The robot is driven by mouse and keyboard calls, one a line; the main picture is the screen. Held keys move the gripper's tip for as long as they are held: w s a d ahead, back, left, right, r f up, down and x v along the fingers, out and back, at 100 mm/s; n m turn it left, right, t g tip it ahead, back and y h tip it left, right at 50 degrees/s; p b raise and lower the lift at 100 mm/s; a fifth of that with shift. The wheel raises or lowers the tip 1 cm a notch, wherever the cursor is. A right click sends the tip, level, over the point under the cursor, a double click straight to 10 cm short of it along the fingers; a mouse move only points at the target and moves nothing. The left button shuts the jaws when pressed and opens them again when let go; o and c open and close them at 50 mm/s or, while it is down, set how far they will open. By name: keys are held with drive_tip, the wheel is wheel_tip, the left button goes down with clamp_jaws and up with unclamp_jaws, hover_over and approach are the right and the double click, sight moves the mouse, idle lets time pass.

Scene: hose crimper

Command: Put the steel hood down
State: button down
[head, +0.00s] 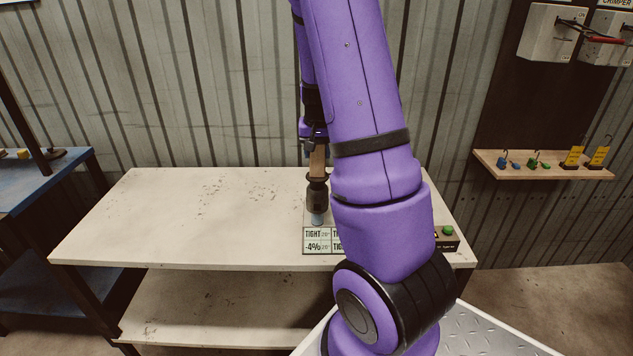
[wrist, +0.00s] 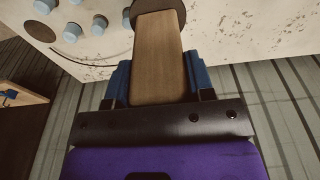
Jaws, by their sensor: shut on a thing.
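My gripper (wrist: 157,85) has its blue fingers shut on both sides of a flat brown wooden grip. The grip belongs to the held piece, taken as the steel hood (head: 317,194), with a dark round collar (wrist: 158,8) at its lower end. In the head view it hangs upright over the pale workbench (head: 180,215). A light grey tip shows just below it; I cannot tell whether this is part of the hood or a peg on the bench. My arm hides part of the bench to the right.
Several blue-grey pegs (wrist: 72,32) stand beside a dark curved line in the wrist view. A TIGHT/-4% label plate (head: 318,241) and a green button (head: 448,230) are near the bench front. The bench's left side is clear. A wall shelf (head: 545,166) holds small parts.

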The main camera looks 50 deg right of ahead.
sight(317, 169)
drive_tip(key=shift+f, duration=3.1)
drive_tip(key=shift+c, duration=2.4)
unclamp_jaws()
